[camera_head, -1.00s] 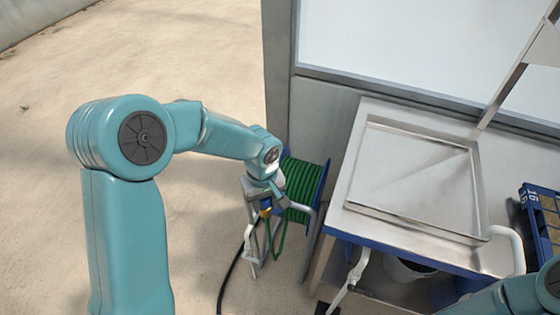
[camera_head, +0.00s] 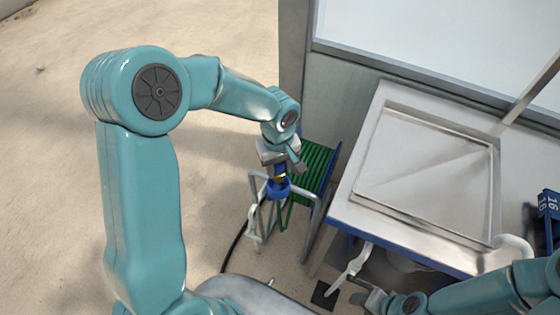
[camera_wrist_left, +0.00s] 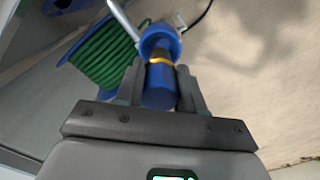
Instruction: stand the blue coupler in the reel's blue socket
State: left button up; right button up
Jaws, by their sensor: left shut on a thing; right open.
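My left gripper (camera_head: 280,173) is over the reel's frame at the right of its arm in the head view. In the left wrist view the left gripper (camera_wrist_left: 160,88) is shut on the blue coupler (camera_wrist_left: 159,93), a blue cylinder with an orange band. The coupler's far end overlaps the blue socket (camera_wrist_left: 160,38), a round blue cup on the reel's frame. The socket also shows below the gripper in the head view (camera_head: 277,190). I cannot tell how deep the end sits. My right gripper (camera_head: 364,299) is low, empty and open.
The reel (camera_head: 315,160) with green hose stands right of the socket, against the metal table (camera_head: 375,222). A bent metal tube (camera_head: 306,196) frames it. A white pipe (camera_head: 350,265) hangs at the table's front. Floor left of the reel is free.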

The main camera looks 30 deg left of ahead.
aim_at(279, 175)
pick_arm(q)
notch_tip(279, 175, down, 4)
jog(key=shift+r+b, duration=0.1)
jog(key=shift+b, duration=0.8)
jog(key=shift+b, duration=0.55)
dwell(0.5)
jog(key=shift+f+b, duration=0.7)
jog(key=shift+f, duration=0.05)
jog(key=o, duration=0.9)
jog(key=shift+r, duration=0.1)
